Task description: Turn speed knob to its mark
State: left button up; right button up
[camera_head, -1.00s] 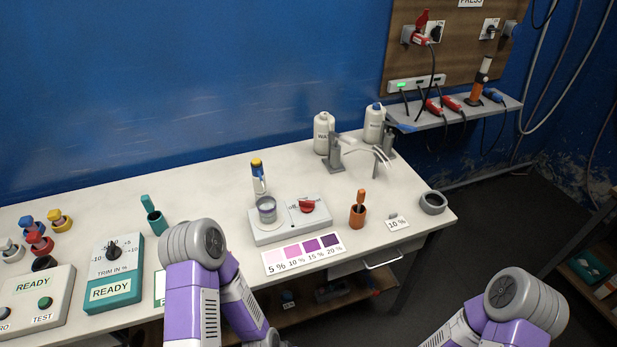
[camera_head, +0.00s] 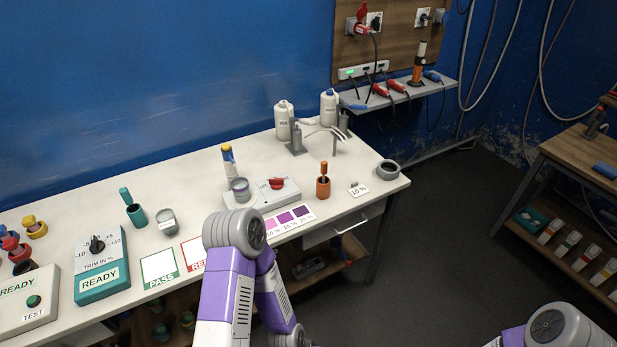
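A red knob (camera_head: 277,183) sits on top of a low white device (camera_head: 258,197) near the right part of the bench. Its pointer and any mark are too small to read. A glass vessel with purplish contents (camera_head: 240,190) stands on the left part of the same device. My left arm's purple and grey links stand in front of the bench, just below and left of the device. My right arm shows only at the lower right corner. Neither gripper is in view.
A color chart (camera_head: 290,221) lies in front of the device. An orange pot (camera_head: 323,187) and a grey ring (camera_head: 388,169) stand to its right, white bottles (camera_head: 284,121) behind. A teal trim box (camera_head: 101,264) with a black knob is at left. Open floor lies right of the bench.

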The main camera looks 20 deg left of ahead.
aim_at(276, 183)
jog(key=z, duration=0.05)
jog(key=i, duration=0.7)
jog(key=u, duration=2.15)
